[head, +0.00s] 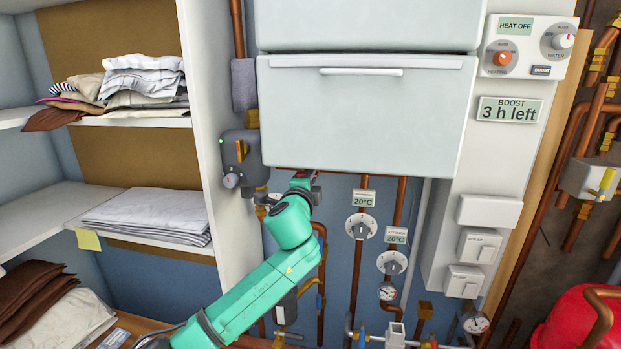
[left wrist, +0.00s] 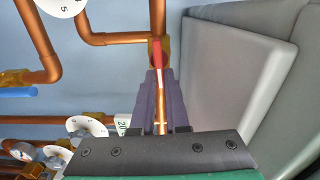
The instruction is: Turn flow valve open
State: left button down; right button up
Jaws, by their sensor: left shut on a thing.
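My left gripper (head: 303,178) is just under the front edge of the pale boiler casing in the head view, its fingertips partly hidden by the arm and casing. In the left wrist view its dark fingers (left wrist: 158,84) are shut on a narrow red valve handle (left wrist: 157,76). The handle sits at a brass fitting (left wrist: 154,50) on a copper pipe (left wrist: 158,18). Most of the handle is hidden between the fingers, so I cannot tell its angle. The handle is not clear in the head view. My right gripper is out of view.
The boiler casing (head: 366,115) overhangs closely. Two white dials (head: 361,226) (head: 392,262) and copper pipes stand right of the arm. A grey control box (head: 244,160) is to the left. Shelves with folded linen (head: 148,213) fill the far left.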

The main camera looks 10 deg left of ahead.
pick_arm(q)
jog(key=shift+f+m, duration=0.15)
jog(key=shift+m, duration=0.35)
jog(key=c, duration=0.9)
grip_release()
jog(key=s+b, duration=0.5)
jog(key=s, duration=0.9)
jog(key=shift+s+b, duration=0.3)
jog(key=shift+b, duration=0.1)
